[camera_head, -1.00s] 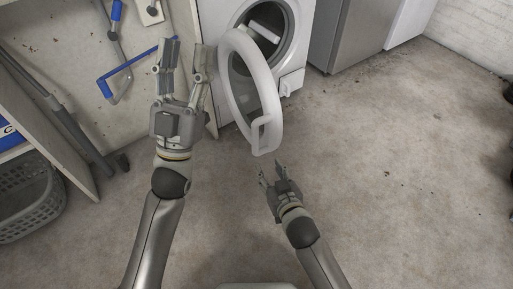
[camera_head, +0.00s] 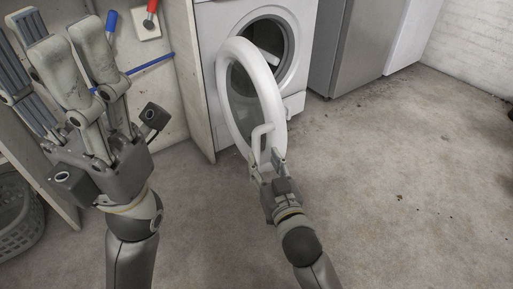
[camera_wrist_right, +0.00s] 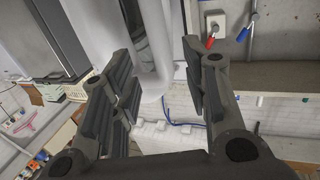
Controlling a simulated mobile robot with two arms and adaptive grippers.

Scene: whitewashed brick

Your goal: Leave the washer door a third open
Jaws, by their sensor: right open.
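The washer (camera_head: 292,88) stands at the top middle of the head view. Its round white door (camera_head: 227,95) hangs well open toward me, uncovering part of the dark drum opening. A pale handle (camera_head: 257,138) is on the door's near lower rim. My right gripper (camera_head: 266,164) is open at the handle's lower end, its fingers either side of it; contact is unclear. In the right wrist view, the open right gripper (camera_wrist_right: 160,88) has white door parts (camera_wrist_right: 148,45) between and beyond its fingers. My left gripper (camera_head: 66,45) is raised, open and empty, left of the door.
A grey cabinet (camera_head: 350,50) stands right of the washer. A wooden panel (camera_head: 185,75) stands close on its left. A grey basket (camera_head: 18,215) is at the lower left. The floor (camera_head: 400,200) at right is clear.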

